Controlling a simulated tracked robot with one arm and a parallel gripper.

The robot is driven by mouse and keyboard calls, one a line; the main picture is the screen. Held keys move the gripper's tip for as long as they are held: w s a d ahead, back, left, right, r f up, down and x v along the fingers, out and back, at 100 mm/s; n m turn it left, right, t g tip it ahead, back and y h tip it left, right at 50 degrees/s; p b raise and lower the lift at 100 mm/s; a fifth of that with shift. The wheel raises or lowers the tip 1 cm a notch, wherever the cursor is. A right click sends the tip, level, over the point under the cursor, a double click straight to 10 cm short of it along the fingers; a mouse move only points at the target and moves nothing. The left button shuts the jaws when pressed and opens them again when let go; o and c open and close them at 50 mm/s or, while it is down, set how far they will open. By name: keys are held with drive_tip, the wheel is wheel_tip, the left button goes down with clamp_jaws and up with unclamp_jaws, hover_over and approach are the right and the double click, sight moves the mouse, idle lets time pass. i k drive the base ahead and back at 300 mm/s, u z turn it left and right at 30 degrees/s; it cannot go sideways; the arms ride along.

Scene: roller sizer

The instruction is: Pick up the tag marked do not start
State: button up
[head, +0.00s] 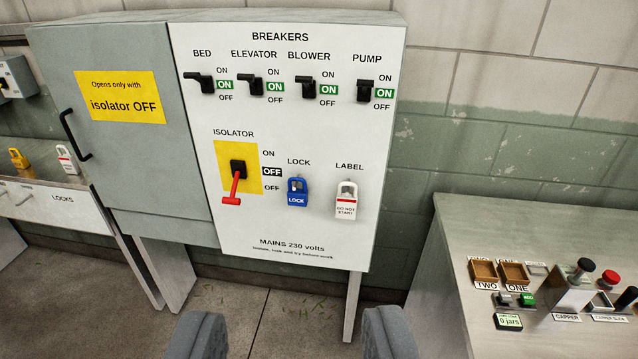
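A white tag (346,201) with a red stripe and the words "DO NOT START" hangs under LABEL on the white breaker panel (300,130). A similar white tag (67,158) with a red band is at the far left; its wording is too small to read. My gripper (292,336) is at the bottom edge, its two grey fingers wide apart with nothing between them. It is below the panel in the picture and apart from both tags.
A blue lock (297,193) hangs left of the panel's tag. The red isolator handle (235,188) points down, beside a highlighted OFF. A yellow lock (18,158) is on the LOCKS shelf (40,204). A bench (500,220) with controls stands right.

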sight(346, 206)
drive_tip(key=u, duration=0.1)
drive_tip(key=i, duration=1.3)
drive_tip(key=u, duration=0.05)
